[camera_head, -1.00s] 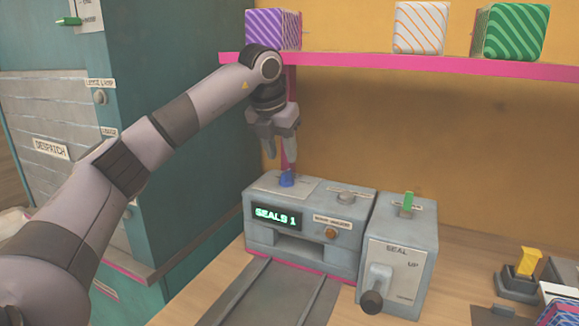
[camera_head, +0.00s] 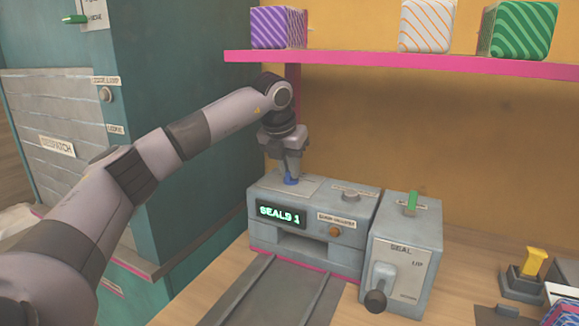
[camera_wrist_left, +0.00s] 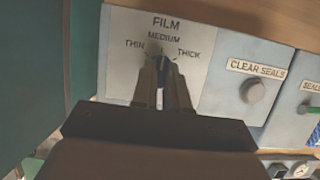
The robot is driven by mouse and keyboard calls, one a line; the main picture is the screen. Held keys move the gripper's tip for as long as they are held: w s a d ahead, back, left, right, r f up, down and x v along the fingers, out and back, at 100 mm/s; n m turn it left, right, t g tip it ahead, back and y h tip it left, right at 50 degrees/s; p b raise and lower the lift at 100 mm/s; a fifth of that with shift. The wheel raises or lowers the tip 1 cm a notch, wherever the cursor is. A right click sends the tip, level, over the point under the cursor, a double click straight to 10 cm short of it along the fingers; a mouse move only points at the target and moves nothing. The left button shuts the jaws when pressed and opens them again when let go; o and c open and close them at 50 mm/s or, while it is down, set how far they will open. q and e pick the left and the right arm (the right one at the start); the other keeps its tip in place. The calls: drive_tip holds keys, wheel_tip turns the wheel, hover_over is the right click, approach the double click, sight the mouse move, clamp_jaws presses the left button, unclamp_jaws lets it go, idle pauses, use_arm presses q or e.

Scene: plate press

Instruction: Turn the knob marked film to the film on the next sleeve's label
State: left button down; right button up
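The film knob (camera_head: 291,180) is blue and sits on top of the grey sealing machine at its left. In the left wrist view the knob (camera_wrist_left: 160,70) stands below the printed words FILM, THIN, MEDIUM and THICK. My left gripper (camera_head: 290,172) points down over it, with its fingers (camera_wrist_left: 163,68) close together on both sides of the knob. They appear shut on it. The fingers hide much of the knob, so its exact setting is hard to tell. No readable sleeve label is in view. My right gripper is not in view.
The machine's display (camera_head: 281,215) reads SEALS 1. A CLEAR SEALS button (camera_wrist_left: 252,90) is right of the dial. The SEAL lever (camera_head: 378,290) is on the right-hand box. A pink shelf (camera_head: 400,66) with patterned boxes runs above. A teal cabinet (camera_head: 190,150) stands left.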

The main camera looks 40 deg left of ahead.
use_arm(q)
drive_tip(key=m+p, duration=0.1)
drive_tip(key=m+h+p, duration=0.1)
drive_tip(key=m+p, duration=0.1)
drive_tip(key=shift+a+r, duration=0.15)
drive_tip(key=shift+r, duration=0.05)
drive_tip(key=m+h+p, duration=0.1)
drive_tip(key=m+p, duration=0.2)
drive_tip(key=shift+a+m+h, duration=0.1)
drive_tip(key=shift+m+h, duration=0.2)
drive_tip(key=shift+m+h+p, duration=0.3)
drive_tip(key=shift+m+p, duration=0.4)
drive_tip(key=shift+a+f+m+h+p, duration=0.15)
drive_tip(key=shift+m+h+p, duration=0.15)
drive_tip(key=shift+m, duration=0.6)
drive_tip(key=shift+m+g, duration=0.3)
drive_tip(key=c, duration=1.1)
unclamp_jaws()
drive_tip(key=shift+c, duration=0.2)
